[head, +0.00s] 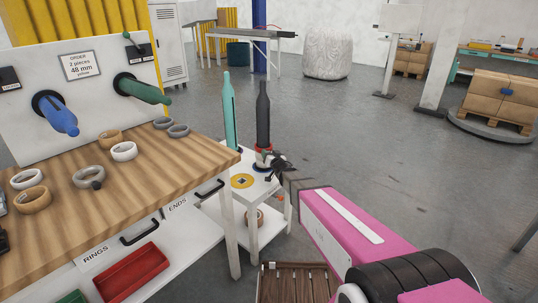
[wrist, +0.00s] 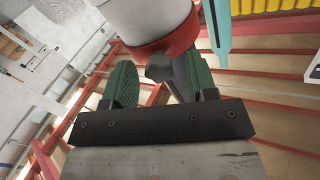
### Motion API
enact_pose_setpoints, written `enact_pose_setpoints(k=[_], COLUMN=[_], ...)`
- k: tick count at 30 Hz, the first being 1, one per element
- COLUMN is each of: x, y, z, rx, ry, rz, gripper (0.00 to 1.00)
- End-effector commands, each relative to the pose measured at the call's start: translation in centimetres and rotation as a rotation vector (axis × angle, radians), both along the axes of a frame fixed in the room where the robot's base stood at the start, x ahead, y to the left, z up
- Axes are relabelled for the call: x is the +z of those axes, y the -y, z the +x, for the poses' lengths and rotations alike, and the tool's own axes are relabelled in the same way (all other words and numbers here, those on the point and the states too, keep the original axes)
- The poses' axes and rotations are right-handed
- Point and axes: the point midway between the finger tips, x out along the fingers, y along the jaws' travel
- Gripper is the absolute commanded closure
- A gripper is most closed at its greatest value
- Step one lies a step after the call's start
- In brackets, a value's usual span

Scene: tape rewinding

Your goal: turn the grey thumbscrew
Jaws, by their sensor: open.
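In the wrist view a grey piece (wrist: 160,68), which looks like the thumbscrew, sticks out below a red collar (wrist: 165,47) on a pale cylinder (wrist: 150,14). My gripper (wrist: 160,84) is open, with its green finger pads on either side of the grey piece. I cannot tell whether either pad touches it. In the head view my gripper (head: 277,166) is at the small white stand (head: 268,186), just below the red collar of the dark spindle (head: 263,115). The thumbscrew cannot be made out there; the gripper covers that spot.
A teal spindle (head: 229,110) stands left of the dark one, with a yellow disc (head: 242,181) in front. The wooden workbench (head: 150,185) with several tape rings is at left. A slatted brown crate (head: 293,285) is low in front.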

Motion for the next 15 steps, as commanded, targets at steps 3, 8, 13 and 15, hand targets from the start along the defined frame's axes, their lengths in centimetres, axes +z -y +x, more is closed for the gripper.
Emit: enact_pose_setpoints(k=[3,8,13,15], x=[-0.01,0.02,0.01,0.01], y=[-0.31,-0.31,-0.30,-0.29], z=[0.64,0.59,0.58,0.58], rx=[0.000,0.000,0.000,0.000], ry=[0.000,0.000,0.000,0.000], rz=[0.000,0.000,0.000,0.000], gripper=[0.48,0.48,0.80,0.97])
